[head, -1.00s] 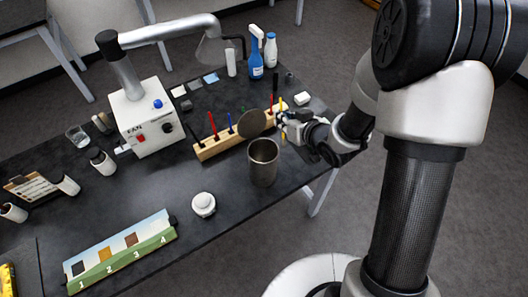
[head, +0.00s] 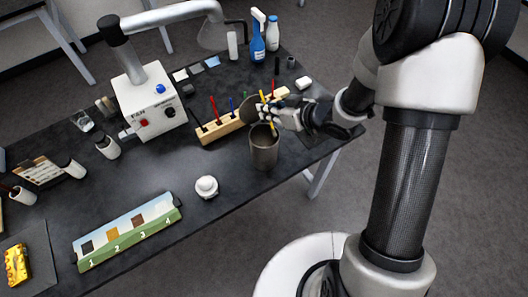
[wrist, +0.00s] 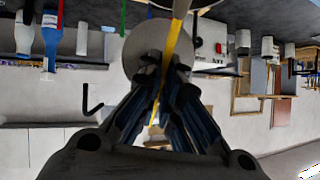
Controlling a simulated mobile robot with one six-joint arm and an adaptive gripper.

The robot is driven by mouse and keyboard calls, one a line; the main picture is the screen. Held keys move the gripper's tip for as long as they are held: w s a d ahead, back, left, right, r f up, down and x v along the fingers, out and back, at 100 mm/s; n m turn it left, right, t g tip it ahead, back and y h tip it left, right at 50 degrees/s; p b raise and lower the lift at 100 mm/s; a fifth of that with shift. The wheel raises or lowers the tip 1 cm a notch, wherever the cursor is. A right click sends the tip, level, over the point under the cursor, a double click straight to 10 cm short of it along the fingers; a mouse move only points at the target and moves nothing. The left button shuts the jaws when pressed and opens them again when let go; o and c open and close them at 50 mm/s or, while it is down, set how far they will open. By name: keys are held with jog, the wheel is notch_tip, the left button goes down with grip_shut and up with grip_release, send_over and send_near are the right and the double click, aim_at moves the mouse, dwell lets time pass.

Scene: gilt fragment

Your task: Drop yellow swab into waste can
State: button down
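The yellow swab (head: 271,126) is held by my gripper (head: 268,114), slightly tilted, with its lower end at the mouth of the waste can in the head view. I cannot tell how far it reaches inside. The waste can (head: 264,153) is a grey metal cylinder with its round lid (head: 249,108) raised behind it. In the wrist view the yellow swab (wrist: 174,38) runs between the closed dark fingers of my gripper (wrist: 165,68), with a grey disc behind it, apparently the lid.
A wooden rack (head: 220,130) with red and blue swabs stands left of the can. A white round jar (head: 206,187) and a numbered colour board (head: 128,231) lie nearer the front. A FAN box (head: 150,105) stands farther back. The table's right edge is close to the can.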

jog(key=shift+f+b, duration=0.3)
jog(key=shift+f, duration=0.3)
jog(key=c, duration=1.7)
grip_release()
jog(key=shift+d+r, duration=0.1)
jog(key=v, duration=1.2)
